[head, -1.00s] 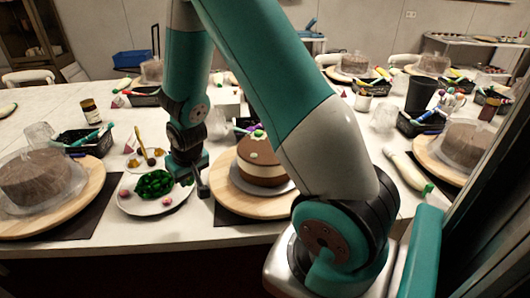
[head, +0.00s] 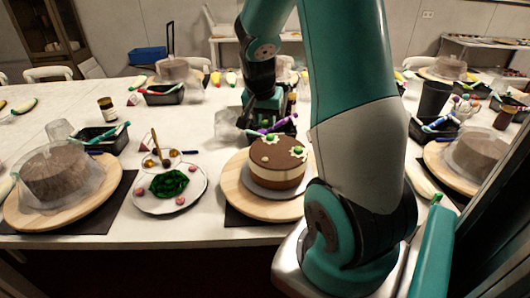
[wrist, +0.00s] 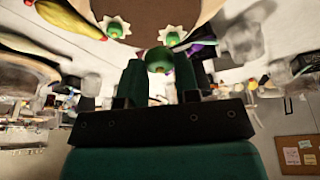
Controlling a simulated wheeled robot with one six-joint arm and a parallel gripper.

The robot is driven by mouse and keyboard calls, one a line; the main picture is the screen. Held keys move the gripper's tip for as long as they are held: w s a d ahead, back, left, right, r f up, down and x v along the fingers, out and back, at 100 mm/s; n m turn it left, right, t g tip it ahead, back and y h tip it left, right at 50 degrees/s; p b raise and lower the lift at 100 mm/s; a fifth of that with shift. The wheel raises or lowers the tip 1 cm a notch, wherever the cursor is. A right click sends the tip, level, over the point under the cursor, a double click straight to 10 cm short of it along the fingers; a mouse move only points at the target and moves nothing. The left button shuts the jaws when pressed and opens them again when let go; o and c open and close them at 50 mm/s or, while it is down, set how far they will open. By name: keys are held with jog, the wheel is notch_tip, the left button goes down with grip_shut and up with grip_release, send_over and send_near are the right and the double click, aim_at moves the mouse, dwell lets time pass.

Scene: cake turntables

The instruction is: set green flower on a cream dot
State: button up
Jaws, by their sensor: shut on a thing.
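The chocolate cake (head: 278,178) with a cream band stands on a grey board on a wooden turntable (head: 238,200). Its top has cream dots; two carry green flowers (head: 270,138) (head: 297,151), and a cream dot (head: 265,158) at the front left looks bare. In the wrist view, two cream dots with green centres (wrist: 115,27) (wrist: 172,36) show near the cake edge. My gripper (wrist: 158,66) is shut on a green flower (wrist: 159,56), held between the fingertips. In the head view my gripper is behind the cake's far edge, its fingertips hard to make out.
A white plate (head: 142,201) with a dark green pile and pink pieces is left of the cake. A black tray (head: 285,129) of coloured tubes stands behind the cake. A wrapped cake (head: 55,175) is at far left, another (head: 475,155) at right.

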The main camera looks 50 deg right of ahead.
aim_at(266, 159)
notch_tip(266, 159, down, 11)
jog(key=shift+f, duration=0.2)
dwell(0.3)
jog(key=o, duration=0.9)
jog(key=shift+f, duration=0.1)
jog(key=v, duration=1.2)
jog(key=a+r+n+t+y, duration=0.15)
jog(key=a+n, duration=0.25)
jog(key=a, duration=0.5)
jog(key=a+r+n+y, duration=0.2)
jog(key=a+r+n, duration=0.15)
jog(key=a, duration=0.45)
jog(key=s+a+r+n+g+y, duration=0.1)
jog(key=s+a+n, duration=0.3)
jog(key=a, duration=0.2)
jog(key=s+a+r+n+y, duration=0.1)
jog(key=s+a+r+n, duration=0.1)
jog(key=s+a+n, duration=0.3)
jog(key=s+a+r+n+g+y, duration=0.1)
jog(key=s+a+r+n+y, duration=0.1)
jog(key=s+a+n, duration=0.2)
jog(key=shift+s+a+g, duration=0.2)
jog(key=shift+a, duration=0.45)
jog(key=shift+s+a+g, duration=0.15)
jog(key=shift+s+a, duration=0.1)
jog(key=shift+a, duration=0.45)
